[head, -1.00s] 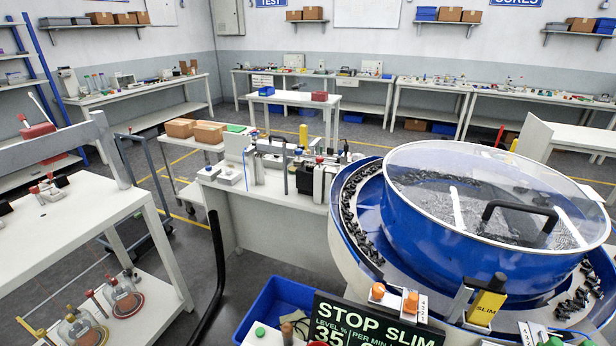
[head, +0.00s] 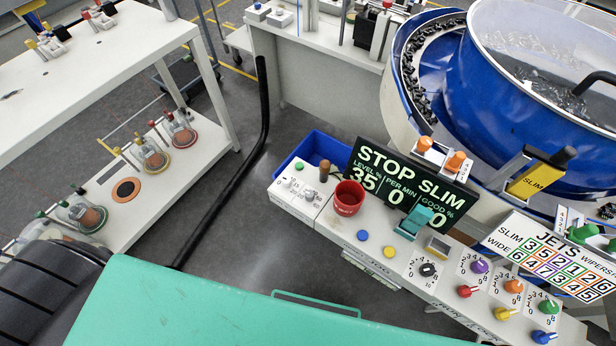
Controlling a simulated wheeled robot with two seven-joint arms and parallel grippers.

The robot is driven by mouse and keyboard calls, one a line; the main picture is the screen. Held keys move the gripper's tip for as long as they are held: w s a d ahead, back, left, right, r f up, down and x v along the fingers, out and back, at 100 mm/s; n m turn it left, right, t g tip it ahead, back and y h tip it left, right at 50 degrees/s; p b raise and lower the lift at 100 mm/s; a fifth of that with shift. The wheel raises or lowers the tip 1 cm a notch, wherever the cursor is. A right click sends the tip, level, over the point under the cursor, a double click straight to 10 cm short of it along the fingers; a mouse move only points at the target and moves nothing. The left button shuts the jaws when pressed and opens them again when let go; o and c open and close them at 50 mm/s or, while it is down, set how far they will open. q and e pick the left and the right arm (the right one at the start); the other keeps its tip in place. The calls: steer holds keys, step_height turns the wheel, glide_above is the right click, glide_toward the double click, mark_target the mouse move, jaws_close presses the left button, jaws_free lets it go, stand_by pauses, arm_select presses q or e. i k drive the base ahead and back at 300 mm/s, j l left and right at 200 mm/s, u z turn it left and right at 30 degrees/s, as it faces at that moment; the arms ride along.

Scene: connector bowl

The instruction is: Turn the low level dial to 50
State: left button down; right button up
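The control panel (head: 335,222) runs diagonally across the lower right in the head view. Its black dial (head: 428,270) has a numbered scale. Purple (head: 479,266), orange (head: 513,286) and green (head: 549,307) dials follow to its right. A small grey knob (head: 309,195) sits at the panel's left end. I cannot read which one is the low level dial or its exact setting. The dark display (head: 408,188) reads STOP SLIM, with level 35, per min 0 and good 0. Neither of my grippers is in view.
A red cup (head: 347,198) and a teal switch (head: 412,222) are on the panel. A blue bin (head: 313,150) lies behind it. The big blue bowl (head: 480,100) stands at the upper right. A white bench (head: 110,60) is at left. A teal surface (head: 230,305) fills the bottom.

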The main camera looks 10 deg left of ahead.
mark_target(309, 195)
steer(key=k+l+u, duration=0.15)
steer(key=k+u, duration=0.15)
steer(key=u, duration=0.2)
steer(key=k+u, duration=0.45)
steer(key=i, duration=0.1)
